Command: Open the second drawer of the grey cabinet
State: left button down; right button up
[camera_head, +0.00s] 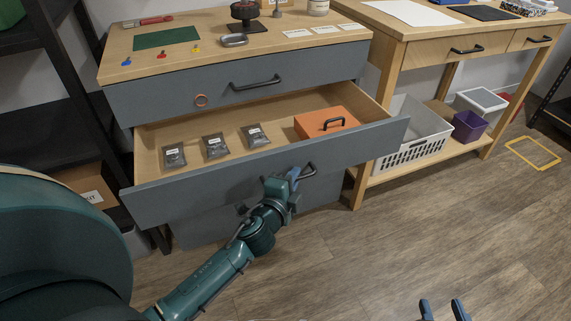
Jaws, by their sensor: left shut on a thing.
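The grey cabinet (225,205) has a wooden top and grey fronts. Its second drawer (165,201) is pulled well out, with its wooden inside showing. An orange box (312,121) with a black handle and several labelled grey packets (215,147) lie in it. My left gripper (296,178) is shut on the black handle (309,170) of this drawer and hides part of it. The top drawer (180,96) is closed. My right gripper (443,309) shows only its two blue fingertips at the bottom edge, spread apart with nothing between them.
A wooden workbench (430,28) stands right of the cabinet, with a white basket (412,145) and purple bin (468,127) on its lower shelf. A black shelf (45,115) stands at left. The wooden floor (440,235) in front is clear.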

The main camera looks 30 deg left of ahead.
pick_arm(q)
jog(key=shift+s+d, duration=0.85)
jog(key=shift+d, duration=0.15)
jog(key=c, duration=1.8)
grip_release()
jog(key=shift+o, duration=0.2)
jog(key=shift+s, duration=0.1)
